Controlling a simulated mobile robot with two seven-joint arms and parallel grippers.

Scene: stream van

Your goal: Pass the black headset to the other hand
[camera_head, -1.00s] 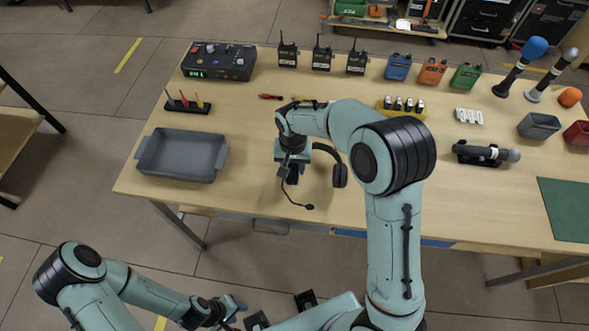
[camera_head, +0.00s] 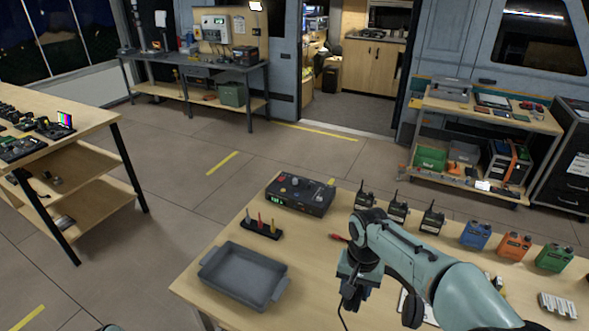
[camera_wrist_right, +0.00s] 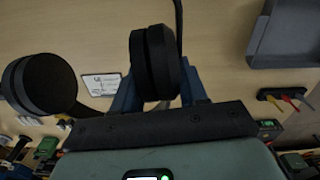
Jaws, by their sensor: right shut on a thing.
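The black headset (camera_head: 412,312) is in my right gripper (camera_head: 352,292), over the near part of the table (camera_head: 218,287), to the right of the grey tray. In the head view one ear cup and a thin microphone boom show below my right arm. In the right wrist view one ear cup (camera_wrist_right: 153,58) sits between the two blue fingers of my right gripper (camera_wrist_right: 160,88), which is shut on it. The other ear cup (camera_wrist_right: 42,83) hangs free to the left. My left gripper is out of view.
A grey tray (camera_head: 205,272) stands at the table's left. Behind it are a rack of coloured screwdrivers (camera_head: 262,231) and a black control box (camera_head: 299,196). Several radios and coloured packs line the back edge. A shelf table (camera_head: 85,138) stands left across open floor.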

